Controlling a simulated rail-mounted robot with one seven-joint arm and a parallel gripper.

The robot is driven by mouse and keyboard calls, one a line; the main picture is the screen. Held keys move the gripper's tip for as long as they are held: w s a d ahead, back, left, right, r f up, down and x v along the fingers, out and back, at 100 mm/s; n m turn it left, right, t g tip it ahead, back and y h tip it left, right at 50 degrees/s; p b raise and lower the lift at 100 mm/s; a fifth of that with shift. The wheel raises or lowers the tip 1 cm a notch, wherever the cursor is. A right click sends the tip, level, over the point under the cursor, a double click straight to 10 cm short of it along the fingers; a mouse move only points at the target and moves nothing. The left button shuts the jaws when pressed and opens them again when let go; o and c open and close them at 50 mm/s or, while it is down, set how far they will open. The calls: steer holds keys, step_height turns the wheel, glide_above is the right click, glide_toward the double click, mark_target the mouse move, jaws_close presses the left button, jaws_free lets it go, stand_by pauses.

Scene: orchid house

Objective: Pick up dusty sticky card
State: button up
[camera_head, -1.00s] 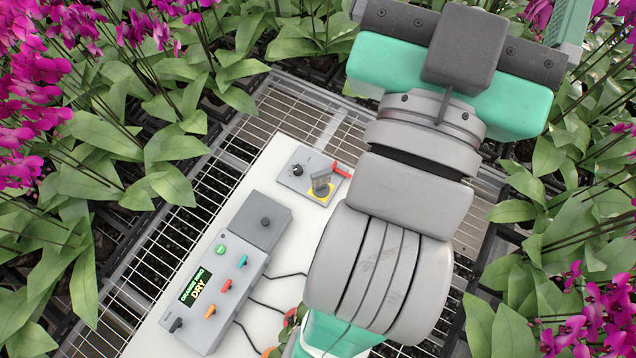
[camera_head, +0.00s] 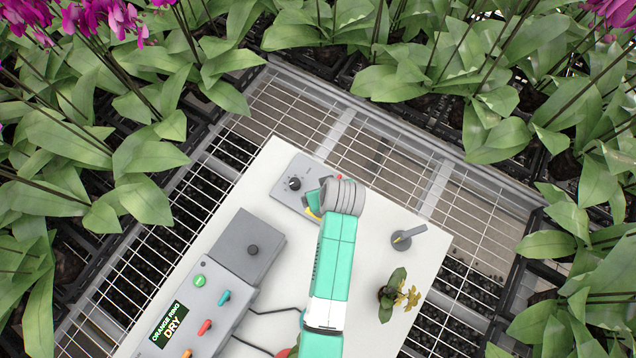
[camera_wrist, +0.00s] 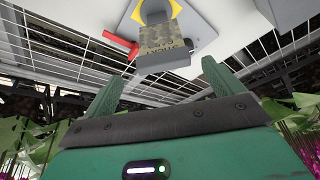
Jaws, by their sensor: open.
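A speckled, dusty-looking card (camera_wrist: 164,40) with faint lettering shows at the top of the wrist view. It stands by a yellow-edged round base (camera_wrist: 176,9), with a red lever (camera_wrist: 121,46) beside it. My gripper (camera_wrist: 160,84) is open, its two green fingers apart and empty. The card lies beyond the fingertips, roughly between them in the picture, with no visible contact. In the head view my arm hides the card and most of the gripper.
A grey control box (camera_head: 210,312) with a display reading "ORANGE RING DRY" sits at lower left on the white board (camera_head: 385,235). A small potted orchid (camera_head: 390,297) and a grey stand (camera_head: 404,238) are to the right. Dense leafy plants surround the wire bench (camera_head: 390,155).

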steer(key=x, duration=0.4)
steer(key=b+x, duration=0.1)
steer(key=x, duration=0.1)
steer(key=shift+s+a+f, duration=0.2)
steer(key=shift+s+f, duration=0.05)
steer(key=shift+f, duration=0.15)
steer(key=shift+w+f, duration=0.25)
steer(key=shift+f, duration=0.1)
steer(key=shift+c, duration=0.2)
steer(key=c, duration=1.4)
steer(key=shift+o, duration=0.2)
steer(key=shift+r, duration=0.15)
